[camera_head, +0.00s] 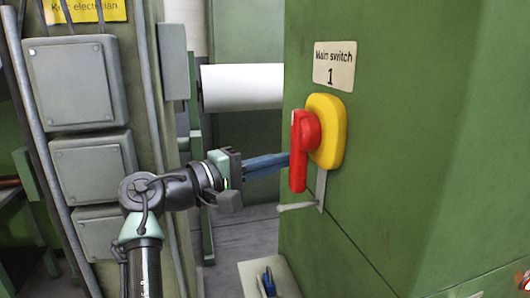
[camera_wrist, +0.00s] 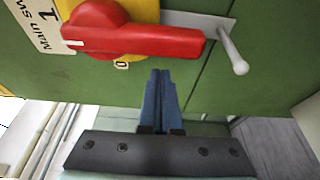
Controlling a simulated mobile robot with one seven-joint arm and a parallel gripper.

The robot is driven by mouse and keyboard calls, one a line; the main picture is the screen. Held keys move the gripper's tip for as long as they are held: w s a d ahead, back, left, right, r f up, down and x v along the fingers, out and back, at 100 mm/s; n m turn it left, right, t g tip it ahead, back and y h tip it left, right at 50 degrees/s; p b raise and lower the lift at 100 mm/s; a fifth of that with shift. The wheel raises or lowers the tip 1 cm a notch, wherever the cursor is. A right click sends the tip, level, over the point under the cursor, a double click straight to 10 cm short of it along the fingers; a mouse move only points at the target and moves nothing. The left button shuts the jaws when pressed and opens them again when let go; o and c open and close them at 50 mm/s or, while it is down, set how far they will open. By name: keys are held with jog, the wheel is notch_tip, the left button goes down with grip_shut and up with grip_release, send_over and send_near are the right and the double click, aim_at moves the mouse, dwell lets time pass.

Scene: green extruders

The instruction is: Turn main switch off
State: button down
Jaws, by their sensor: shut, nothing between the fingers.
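The main switch has a red handle (camera_head: 299,152) on a yellow base (camera_head: 327,130), mounted on a green cabinet face. The handle stands upright in the head view, its long end pointing down. In the wrist view the red handle (camera_wrist: 135,40) lies across the top, with part of the yellow base (camera_wrist: 130,12) and a small "0" mark (camera_wrist: 121,65) beside it. My gripper (camera_head: 286,160) is shut and empty, its blue fingers pointing at the handle from the left. In the wrist view my gripper (camera_wrist: 160,73) ends just below the handle; I cannot tell whether they touch.
A "Main switch 1" label (camera_head: 334,66) is above the switch. A metal bracket with a pale lever (camera_head: 298,207) is just below it. Grey boxes (camera_head: 77,82) are on the left, and a white roll (camera_head: 243,87) is behind.

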jog(key=shift+s+d, duration=0.25)
jog(key=shift+s, duration=0.6)
jog(key=shift+s+r+p, duration=0.1)
jog(key=shift+p, duration=0.7)
